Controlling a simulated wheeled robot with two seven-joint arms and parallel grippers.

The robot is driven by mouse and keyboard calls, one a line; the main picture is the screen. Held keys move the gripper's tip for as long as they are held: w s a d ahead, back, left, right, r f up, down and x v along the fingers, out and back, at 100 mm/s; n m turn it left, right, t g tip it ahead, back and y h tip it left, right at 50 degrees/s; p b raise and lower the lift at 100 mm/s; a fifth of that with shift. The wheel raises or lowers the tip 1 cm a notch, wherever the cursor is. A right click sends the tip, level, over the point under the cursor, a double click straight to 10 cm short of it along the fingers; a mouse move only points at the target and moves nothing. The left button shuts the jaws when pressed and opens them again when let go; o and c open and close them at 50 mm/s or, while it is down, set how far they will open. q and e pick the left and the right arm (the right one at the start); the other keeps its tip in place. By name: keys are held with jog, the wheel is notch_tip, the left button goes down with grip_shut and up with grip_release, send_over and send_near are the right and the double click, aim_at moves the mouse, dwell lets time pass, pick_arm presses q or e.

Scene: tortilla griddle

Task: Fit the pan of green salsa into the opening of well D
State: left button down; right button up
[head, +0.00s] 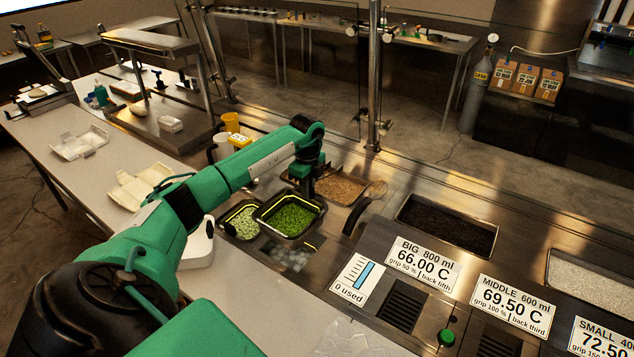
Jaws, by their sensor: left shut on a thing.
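The pan of green salsa (290,217) is a black-rimmed square pan with bright green contents, near the middle of the head view. My left gripper (308,188) is shut on its far rim, coming down from above; the fingertips are partly hidden. The pan looks slightly tilted and seems to sit above the counter. An opening (288,256) with pale, ice-like lumps lies just in front of it, partly covered by the pan. No label for well D is readable, so I cannot tell which opening it is. My right gripper is not in view.
A pan of paler green pieces (241,221) stands directly left of the salsa. A brown-filled pan (341,188) lies behind right, near a dark handle (362,214). A dark-filled well (446,224) is farther right. Sign panels (358,279) stand in front right.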

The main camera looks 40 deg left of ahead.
aim_at(308, 202)
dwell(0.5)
pick_arm(q)
jog(key=shift+f+b, duration=1.65)
jog(key=shift+f, duration=1.3)
jog(key=shift+f+b, duration=2.05)
jog(key=shift+f, duration=1.75)
jog(key=c, duration=1.3)
grip_release()
jog(key=shift+c, duration=0.2)
